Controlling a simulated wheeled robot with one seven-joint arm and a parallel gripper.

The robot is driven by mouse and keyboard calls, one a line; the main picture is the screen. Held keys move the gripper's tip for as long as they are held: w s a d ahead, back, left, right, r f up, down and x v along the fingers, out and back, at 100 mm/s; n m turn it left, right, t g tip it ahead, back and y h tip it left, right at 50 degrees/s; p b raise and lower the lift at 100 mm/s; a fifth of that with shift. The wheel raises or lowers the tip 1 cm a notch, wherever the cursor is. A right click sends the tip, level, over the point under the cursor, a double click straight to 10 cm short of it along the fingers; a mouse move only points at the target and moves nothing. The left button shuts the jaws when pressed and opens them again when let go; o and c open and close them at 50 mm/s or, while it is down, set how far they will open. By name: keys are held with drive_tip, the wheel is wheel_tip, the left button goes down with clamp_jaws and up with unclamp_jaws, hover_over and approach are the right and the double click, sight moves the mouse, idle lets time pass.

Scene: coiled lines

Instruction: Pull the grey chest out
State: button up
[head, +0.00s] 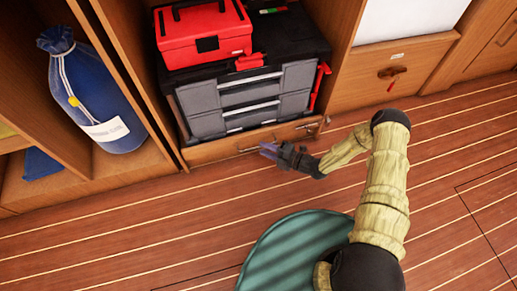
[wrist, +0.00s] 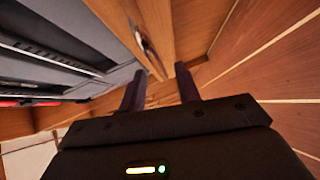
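The grey chest (head: 245,100) is a black-framed tool chest with grey drawer fronts and pale bar handles. It stands in a wooden cabinet bay, above a low wooden front with a metal handle (head: 250,147). In the wrist view the chest (wrist: 45,70) fills the upper left. My gripper (head: 268,150) is low in front of that wooden front, below the chest's bottom edge. Its two fingers in the wrist view (wrist: 158,84) are apart, with only wood showing between them. I see no contact with the chest.
A red toolbox (head: 205,35) sits on top of the chest. Red clips (head: 319,85) show at its right side. A blue bag (head: 95,95) stands in the bay to the left. A wooden drawer (head: 390,75) is to the right. The plank floor (head: 130,240) in front is clear.

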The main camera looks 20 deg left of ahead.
sight(258, 147)
drive_tip(key=shift+b+x, duration=0.55)
drive_tip(key=shift+x, duration=1.3)
drive_tip(key=shift+c, duration=0.2)
clamp_jaws()
